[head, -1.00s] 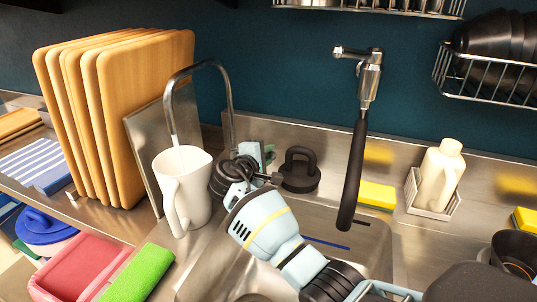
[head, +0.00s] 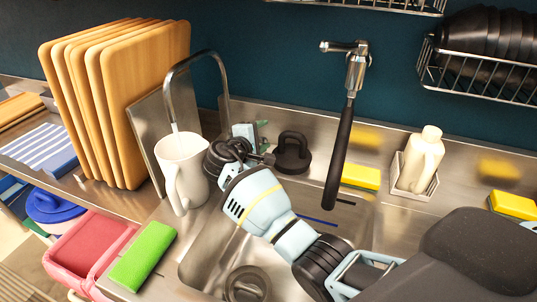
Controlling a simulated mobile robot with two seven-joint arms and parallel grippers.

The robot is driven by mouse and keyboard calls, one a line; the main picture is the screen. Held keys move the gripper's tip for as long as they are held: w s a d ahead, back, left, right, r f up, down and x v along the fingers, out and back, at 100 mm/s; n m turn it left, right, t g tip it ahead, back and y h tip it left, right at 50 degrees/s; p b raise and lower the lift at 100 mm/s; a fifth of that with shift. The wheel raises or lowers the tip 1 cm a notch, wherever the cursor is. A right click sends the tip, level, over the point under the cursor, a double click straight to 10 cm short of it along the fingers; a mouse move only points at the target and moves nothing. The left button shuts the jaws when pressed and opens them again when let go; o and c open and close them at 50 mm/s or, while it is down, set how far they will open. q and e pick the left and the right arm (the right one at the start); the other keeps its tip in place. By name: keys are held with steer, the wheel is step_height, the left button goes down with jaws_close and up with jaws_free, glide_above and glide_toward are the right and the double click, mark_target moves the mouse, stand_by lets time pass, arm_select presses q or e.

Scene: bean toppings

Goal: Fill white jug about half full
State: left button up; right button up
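The white jug (head: 186,178) stands upright at the left edge of the sink (head: 205,240), its handle toward me. The arched metal tap (head: 226,92) curves over it, with its spout end just above the jug's mouth. A short pale streak shows below the spout; I cannot tell surely whether it is water. The jug's inside and fill level are hidden. My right gripper (head: 230,172) is beside the jug, at the black round tap knob (head: 222,153) near the tap's base. Its fingertips are largely hidden, so its opening is unclear. My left gripper is not in view.
Wooden boards (head: 122,110) stand behind the jug on the left. A green sponge (head: 143,256) lies at the front left by a pink tub (head: 88,246). A black-handled sprayer (head: 341,150) hangs over the sink. A soap bottle (head: 425,160) and yellow sponge (head: 361,177) sit behind.

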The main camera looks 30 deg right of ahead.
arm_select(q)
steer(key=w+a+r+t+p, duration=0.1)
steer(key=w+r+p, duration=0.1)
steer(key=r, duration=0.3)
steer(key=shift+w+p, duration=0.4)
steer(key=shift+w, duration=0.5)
arm_select(e)
steer(key=s+a+r, duration=0.1)
steer(key=s+a, duration=0.1)
steer(key=s, duration=0.4)
steer(key=s+a+r, duration=0.1)
steer(key=s+a, duration=0.2)
steer(key=s, duration=0.3)
steer(key=shift+s+a+r, duration=0.2)
steer(key=shift+a+r, duration=0.05)
steer(key=shift+a, duration=0.1)
